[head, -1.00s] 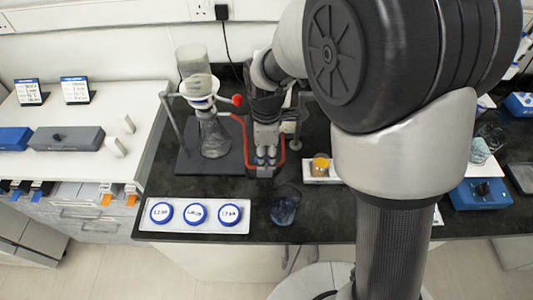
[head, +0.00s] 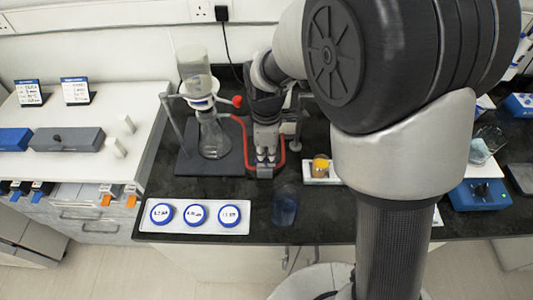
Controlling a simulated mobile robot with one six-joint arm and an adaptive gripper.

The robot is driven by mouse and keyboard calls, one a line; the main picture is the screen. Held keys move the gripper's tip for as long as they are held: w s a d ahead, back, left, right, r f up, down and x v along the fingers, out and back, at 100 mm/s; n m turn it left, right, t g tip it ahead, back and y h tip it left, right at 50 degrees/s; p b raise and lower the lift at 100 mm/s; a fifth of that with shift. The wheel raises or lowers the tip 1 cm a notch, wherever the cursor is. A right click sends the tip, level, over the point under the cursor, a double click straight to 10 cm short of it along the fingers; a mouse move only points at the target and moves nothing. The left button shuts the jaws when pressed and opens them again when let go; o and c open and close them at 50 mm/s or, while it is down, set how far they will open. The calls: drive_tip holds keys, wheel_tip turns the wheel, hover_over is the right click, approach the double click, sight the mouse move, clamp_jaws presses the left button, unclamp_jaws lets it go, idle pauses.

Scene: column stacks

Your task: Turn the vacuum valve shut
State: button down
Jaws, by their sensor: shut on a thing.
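My gripper (head: 266,155) points down at the bench, just right of the glass filter flask (head: 214,140). Its fingertips are close together, shut on the vacuum valve, which they mostly hide. A dark block (head: 265,172) shows just below the fingertips. Red tubing (head: 246,150) runs from the flask side and loops around the fingertips and block. How far the valve is turned cannot be told. A red knob (head: 237,101) sits beside the white filter funnel (head: 201,88), left of my gripper.
A tray with blue-rimmed discs (head: 180,228) lies at the front left, with a clear beaker (head: 285,205) to its right. A yellow-filled cup (head: 320,163) stands right of my gripper. A stand rod (head: 174,120) rises left of the flask.

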drive_tip(key=m+p, duration=0.2)
drive_tip(key=m, duration=0.2)
drive_tip(key=shift+s+r, duration=0.1)
drive_tip(key=m+p, duration=0.1)
drive_tip(key=m, duration=0.3)
drive_tip(key=shift+m+p, duration=0.3)
drive_tip(key=shift+p, duration=0.1)
drive_tip(key=m+p, duration=0.1)
drive_tip(key=m, duration=0.3)
drive_tip(key=shift+s+a+m, duration=0.1)
drive_tip(key=shift+a+m, duration=0.05)
drive_tip(key=shift+m, duration=0.15)
drive_tip(key=shift+a+m+p, duration=0.1)
drive_tip(key=shift+m+p, duration=0.55)
drive_tip(key=shift+m, duration=1.55)
drive_tip(key=c, duration=1.7)
unclamp_jaws()
